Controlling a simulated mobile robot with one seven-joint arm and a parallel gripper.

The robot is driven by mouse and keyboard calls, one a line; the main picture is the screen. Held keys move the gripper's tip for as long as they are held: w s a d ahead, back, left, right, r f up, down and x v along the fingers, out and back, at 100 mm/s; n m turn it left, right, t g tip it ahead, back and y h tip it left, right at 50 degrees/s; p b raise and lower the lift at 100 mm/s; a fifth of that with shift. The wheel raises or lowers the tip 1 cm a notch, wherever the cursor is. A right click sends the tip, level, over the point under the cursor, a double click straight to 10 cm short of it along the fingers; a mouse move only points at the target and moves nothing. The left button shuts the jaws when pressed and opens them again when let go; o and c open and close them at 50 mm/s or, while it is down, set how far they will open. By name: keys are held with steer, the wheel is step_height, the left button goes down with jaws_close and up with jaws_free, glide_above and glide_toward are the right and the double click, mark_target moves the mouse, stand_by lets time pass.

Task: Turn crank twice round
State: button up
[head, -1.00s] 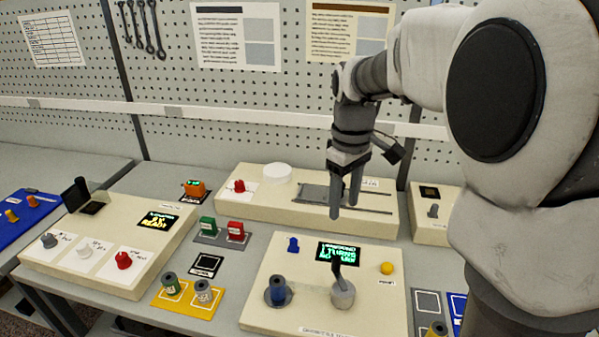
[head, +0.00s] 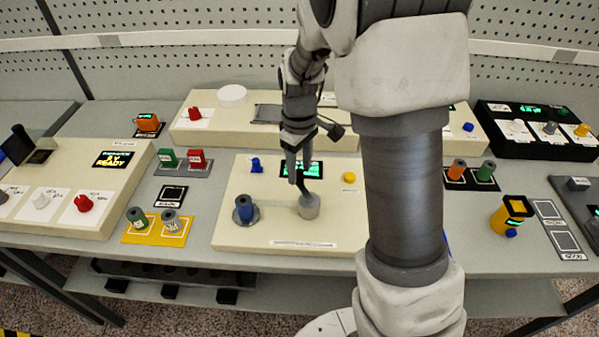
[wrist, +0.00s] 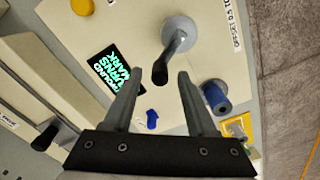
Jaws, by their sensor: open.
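The crank is a light grey round hub (head: 309,208) with a dark handle, on the front cream panel (head: 232,232). The hub also shows in the wrist view (wrist: 181,30), with the dark handle (wrist: 160,70) sticking up toward the camera. My gripper (head: 299,177) is open over the crank, pointing down. In the wrist view the handle's end appears between my two fingertips (wrist: 161,76); contact cannot be told. A blue spool (head: 244,209) stands on a grey disc left of the crank. A small screen (head: 312,169) with green text lies behind the crank, partly hidden by my gripper.
A blue knob (head: 257,165) and a yellow button (head: 349,177) stand on the same panel. A long cream panel (head: 225,135) lies behind. A yellow mat (head: 152,237) with spools is at left. My arm hides the area right of the panel.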

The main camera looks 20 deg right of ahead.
steer(key=shift+f, duration=0.95)
steer(key=shift+c, duration=0.2)
jaws_close()
